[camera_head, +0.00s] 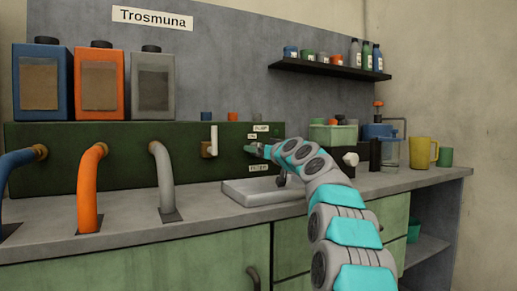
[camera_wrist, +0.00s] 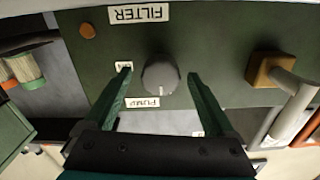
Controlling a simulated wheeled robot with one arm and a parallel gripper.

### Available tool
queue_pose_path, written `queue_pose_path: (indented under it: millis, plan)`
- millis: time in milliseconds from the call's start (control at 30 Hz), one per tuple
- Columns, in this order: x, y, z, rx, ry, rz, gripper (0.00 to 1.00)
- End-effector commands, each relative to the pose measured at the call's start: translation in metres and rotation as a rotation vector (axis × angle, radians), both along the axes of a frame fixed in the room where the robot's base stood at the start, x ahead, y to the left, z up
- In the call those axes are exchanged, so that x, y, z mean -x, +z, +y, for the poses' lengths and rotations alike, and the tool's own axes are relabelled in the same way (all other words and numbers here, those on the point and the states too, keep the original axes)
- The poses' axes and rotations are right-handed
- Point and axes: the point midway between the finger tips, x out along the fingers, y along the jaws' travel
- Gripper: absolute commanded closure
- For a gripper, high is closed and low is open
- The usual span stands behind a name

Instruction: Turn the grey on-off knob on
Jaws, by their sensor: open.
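The grey knob (camera_wrist: 160,75) is round with a pale pointer mark and sits on the dark green panel (camera_wrist: 220,40). In the wrist view it lies between the two fingers of my gripper (camera_wrist: 160,76), with a gap on each side. My gripper is open and empty, pointing at the panel. A small white label (camera_wrist: 123,66) is partly covered by one finger. In the head view my gripper (camera_head: 250,149) is at the panel face and the knob cannot be made out.
A white lever on a brass block (camera_head: 214,138) is left of my gripper. A FILTER label (camera_head: 258,167) is below it. A shallow grey tray (camera_head: 237,193) lies on the counter underneath. Blue, orange and grey hoses (camera_head: 90,185) stand at the left.

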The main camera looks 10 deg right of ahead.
Motion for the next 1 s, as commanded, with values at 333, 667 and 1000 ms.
queue_pose_path:
  millis: [333,667,1000]
  plan:
    - [-0.0105,0.0004,0.0043,0.001,0.002,-0.001,0.10]
    - [-0.0103,0.0005,0.0043,0.001,0.002,-0.002,0.24]
    - [-0.0103,0.0004,0.0043,0.001,0.002,-0.001,0.62]
